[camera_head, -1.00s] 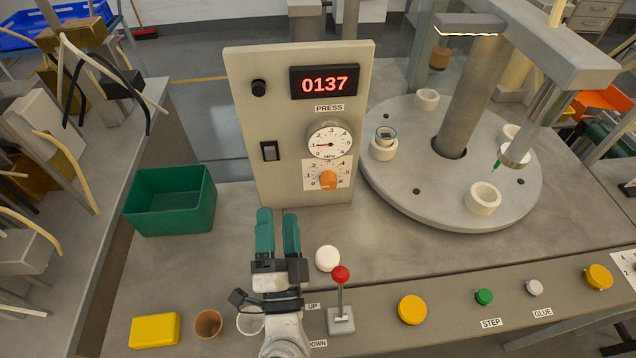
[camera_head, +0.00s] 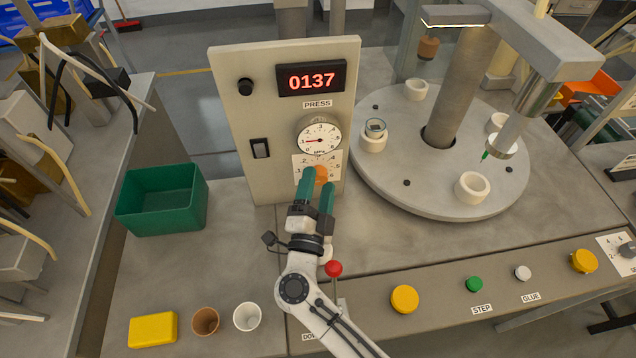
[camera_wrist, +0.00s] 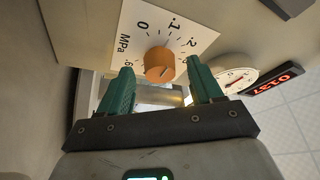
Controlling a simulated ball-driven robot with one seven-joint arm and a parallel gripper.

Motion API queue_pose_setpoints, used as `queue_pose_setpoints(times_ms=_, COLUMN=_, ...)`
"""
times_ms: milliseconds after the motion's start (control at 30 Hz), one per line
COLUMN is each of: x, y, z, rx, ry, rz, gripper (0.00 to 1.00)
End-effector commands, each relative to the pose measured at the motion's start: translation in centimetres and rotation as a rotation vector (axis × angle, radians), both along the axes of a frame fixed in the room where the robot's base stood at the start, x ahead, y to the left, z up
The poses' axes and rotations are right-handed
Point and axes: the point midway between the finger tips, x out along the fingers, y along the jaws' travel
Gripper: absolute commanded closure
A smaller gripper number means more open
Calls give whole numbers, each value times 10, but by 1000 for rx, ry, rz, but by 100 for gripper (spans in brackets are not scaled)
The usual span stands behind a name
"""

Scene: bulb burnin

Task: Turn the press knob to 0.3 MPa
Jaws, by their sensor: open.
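The orange press knob (camera_head: 321,174) sits on a white scale plate low on the grey press panel (camera_head: 235,120). In the wrist view the knob (camera_wrist: 159,63) shows with 0, .1, .2 and MPa around it. Its pointer setting is hard to read. My gripper (camera_head: 318,184) is open in front of the knob, one green finger to each side. In the wrist view the fingertips (camera_wrist: 160,78) lie just short of the knob, with no clear contact. The round gauge (camera_head: 319,138) above has its red needle pointing left.
A red-topped lever (camera_head: 333,269) stands close to my arm. A green bin (camera_head: 162,200) is left of the panel. A turntable (camera_head: 400,190) with white cups is to the right. Yellow, green and white buttons line the front edge.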

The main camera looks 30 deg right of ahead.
Motion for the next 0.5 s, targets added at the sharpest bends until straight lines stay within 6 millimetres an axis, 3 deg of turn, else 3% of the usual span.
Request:
queue_pose_setpoints(times_ms=267, x=2, y=-1, z=0, rx=1, ry=0, rz=1, gripper=35)
queue_pose_setpoints(times_ms=500, x=2, y=-1, z=0, rx=1, ry=0, rz=1, gripper=56)
